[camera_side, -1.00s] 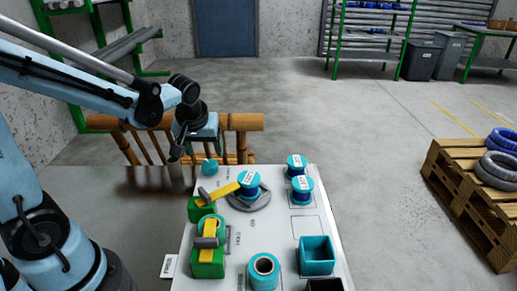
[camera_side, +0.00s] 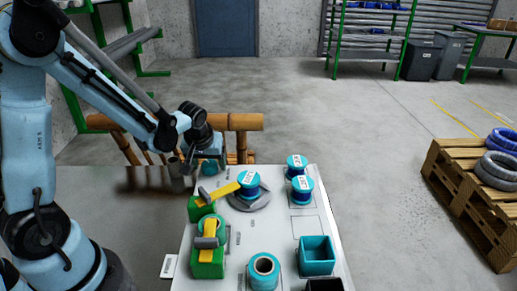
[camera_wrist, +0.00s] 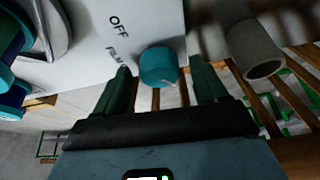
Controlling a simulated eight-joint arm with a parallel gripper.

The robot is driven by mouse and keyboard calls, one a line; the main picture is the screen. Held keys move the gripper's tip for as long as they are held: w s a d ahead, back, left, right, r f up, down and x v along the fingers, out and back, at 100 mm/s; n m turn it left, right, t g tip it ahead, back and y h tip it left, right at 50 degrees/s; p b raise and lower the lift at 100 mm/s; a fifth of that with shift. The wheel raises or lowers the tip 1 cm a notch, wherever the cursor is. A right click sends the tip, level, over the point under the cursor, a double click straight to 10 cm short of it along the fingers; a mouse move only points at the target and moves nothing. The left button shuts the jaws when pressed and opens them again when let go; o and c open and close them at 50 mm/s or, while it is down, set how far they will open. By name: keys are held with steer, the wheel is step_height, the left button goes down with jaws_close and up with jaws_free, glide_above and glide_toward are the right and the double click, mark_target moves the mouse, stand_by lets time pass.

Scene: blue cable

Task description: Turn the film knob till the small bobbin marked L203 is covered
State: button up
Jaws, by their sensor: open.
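The teal film knob (camera_wrist: 159,66) stands at the panel's edge by the "OFF" and "FILM" lettering in the wrist view. My gripper (camera_wrist: 163,86) is open, with one finger on each side of the knob and gaps showing. In the side view, my gripper (camera_side: 205,164) is at the board's far left corner and largely hides the knob. A small blue bobbin (camera_side: 248,187) with a white label stands on a grey disc (camera_side: 250,203). Two more labelled bobbins stand to its right, the far one (camera_side: 296,165) and the near one (camera_side: 302,190). Their labels are too small to read surely.
A teal spool (camera_side: 264,272) and open teal box (camera_side: 316,256) stand in front. A grey tube (camera_wrist: 255,50) is right of the knob. A bamboo rail (camera_side: 236,122) is behind.

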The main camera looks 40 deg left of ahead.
steer(key=c, duration=1.1)
steer(key=shift+o, duration=0.2)
steer(key=m+h, duration=0.1)
steer(key=m, duration=0.2)
steer(key=shift+s+a+m+t, duration=0.1)
steer(key=shift+a+m+t, duration=0.05)
steer(key=shift+m+t, duration=0.2)
steer(key=shift+a+m+t+h, duration=0.15)
steer(key=shift+m+h, duration=0.3)
steer(key=shift+m, duration=0.55)
steer(key=shift+d+m+t+h, duration=0.1)
steer(key=shift+m+h, duration=0.35)
steer(key=shift+m, duration=0.5)
